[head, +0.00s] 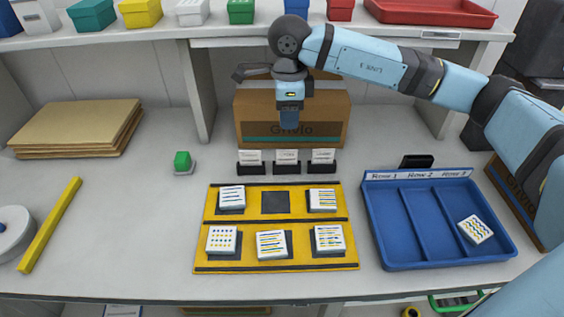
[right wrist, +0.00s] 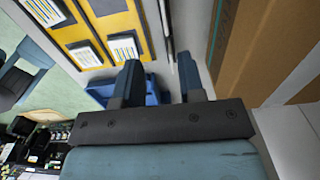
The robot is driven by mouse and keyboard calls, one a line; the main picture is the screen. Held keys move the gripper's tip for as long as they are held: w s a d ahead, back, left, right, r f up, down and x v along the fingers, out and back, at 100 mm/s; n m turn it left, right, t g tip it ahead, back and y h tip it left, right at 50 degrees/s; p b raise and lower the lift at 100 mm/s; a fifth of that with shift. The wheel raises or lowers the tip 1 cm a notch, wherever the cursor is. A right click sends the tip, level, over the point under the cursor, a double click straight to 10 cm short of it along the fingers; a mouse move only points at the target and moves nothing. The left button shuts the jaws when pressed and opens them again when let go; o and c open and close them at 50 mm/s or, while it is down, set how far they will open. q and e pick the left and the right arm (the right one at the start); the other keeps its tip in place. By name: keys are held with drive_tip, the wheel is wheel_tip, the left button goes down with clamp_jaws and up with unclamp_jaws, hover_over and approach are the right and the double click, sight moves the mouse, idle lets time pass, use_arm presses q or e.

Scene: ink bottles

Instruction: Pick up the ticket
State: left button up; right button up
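No thing is plainly marked as the ticket. Three small white cards with print stand upright in black holders at the back, a left one (head: 250,156), a middle one (head: 287,156) and a right one (head: 321,156). White blocks with printed patterns sit on a yellow board, such as the dotted one (head: 221,239); another block (head: 475,229) lies tilted in the blue tray (head: 407,262). My right gripper (head: 290,120) hangs behind and above the cards, before the cardboard box. In the right wrist view its fingers (right wrist: 160,80) are apart with nothing between them. My left gripper is out of view.
The yellow board (head: 276,223) has one empty dark square. A cardboard box (head: 245,110) stands behind my right gripper. A shelf (head: 120,35) overhangs the back.

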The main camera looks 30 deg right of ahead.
sight(287, 151)
wheel_tip(287, 151, down, 6)
drive_tip(key=shift+f, duration=0.2)
drive_tip(key=shift+w+d+f, duration=0.1)
drive_tip(key=shift+w+f, duration=0.1)
drive_tip(key=shift+f, duration=1.1)
drive_tip(key=shift+w+f, duration=0.2)
drive_tip(key=shift+f, duration=1.1)
clamp_jaws()
